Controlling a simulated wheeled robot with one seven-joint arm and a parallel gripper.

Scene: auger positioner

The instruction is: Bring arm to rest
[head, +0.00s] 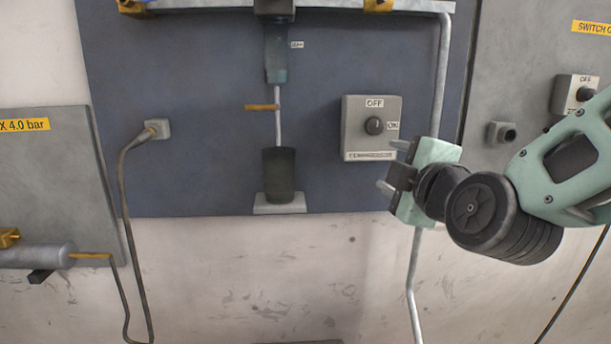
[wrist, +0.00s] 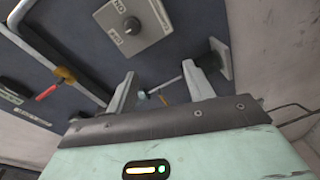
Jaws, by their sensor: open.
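My gripper (head: 384,166) shows in the head view right of centre, at the end of my pale green arm. Its two fingers point left and stand apart with nothing between them. It is just below and right of the grey switch box (head: 357,150) with a dark knob and OFF and ON labels. In the wrist view my gripper (wrist: 165,86) has both fingers spread, and the switch box (wrist: 148,38) is beyond them at the top. I cannot tell the exact gap between the fingers and the panel.
A grey pipe (head: 413,285) runs down behind my gripper. Another switch box (head: 570,95) is at right. The wall below the panel is mostly bare.

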